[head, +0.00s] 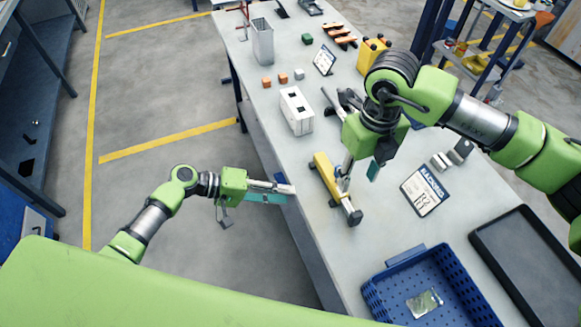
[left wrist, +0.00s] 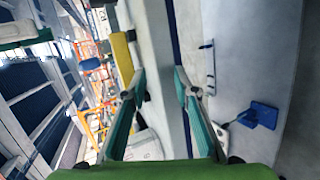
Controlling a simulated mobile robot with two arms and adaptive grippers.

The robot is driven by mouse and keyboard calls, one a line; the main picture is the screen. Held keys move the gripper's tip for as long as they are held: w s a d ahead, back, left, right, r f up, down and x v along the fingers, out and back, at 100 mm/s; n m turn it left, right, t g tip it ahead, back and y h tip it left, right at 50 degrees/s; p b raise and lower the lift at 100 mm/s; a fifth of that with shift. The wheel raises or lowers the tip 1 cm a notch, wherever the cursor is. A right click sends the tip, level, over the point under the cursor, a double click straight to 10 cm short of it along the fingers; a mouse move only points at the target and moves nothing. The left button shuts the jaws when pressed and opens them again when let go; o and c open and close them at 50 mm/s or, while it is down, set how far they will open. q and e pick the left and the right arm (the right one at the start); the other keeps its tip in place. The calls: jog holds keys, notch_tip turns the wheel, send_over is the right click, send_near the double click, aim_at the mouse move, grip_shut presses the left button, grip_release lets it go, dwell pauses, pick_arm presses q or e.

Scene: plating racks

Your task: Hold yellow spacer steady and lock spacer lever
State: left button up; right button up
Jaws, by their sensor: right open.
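The yellow spacer (head: 325,178) lies on the grey-white table near its left edge, with a dark foot at its lower end. Its lever is hard to make out behind my right gripper. My right gripper (head: 361,170) points down, open, just right of the spacer; one finger overlaps it in the picture, and contact cannot be told. My left gripper (head: 291,191) reaches in from the left at the table edge, pointing at the spacer but apart from it. The left wrist view shows its fingers (left wrist: 159,82) spread and empty, with the yellow spacer (left wrist: 122,58) beyond the left finger.
A white box (head: 296,112) and small orange blocks stand behind the spacer. A label card (head: 425,192), blue perforated crate (head: 374,291) and black tray (head: 492,262) lie to the right and front. A yellow box (head: 371,55) stands farther back. Bare tabletop lies in front of the spacer.

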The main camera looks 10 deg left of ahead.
pick_arm(q)
notch_tip(320, 180, up, 11)
jog(key=w+d+m+h, duration=0.1)
jog(key=d+h, duration=0.1)
jog(key=shift+d+h, duration=0.2)
jog(key=shift+h, duration=0.2)
pick_arm(e)
notch_tip(320, 180, down, 14)
jog(key=shift+r, duration=0.1)
grip_shut()
pick_arm(q)
jog(key=shift+w, duration=0.1)
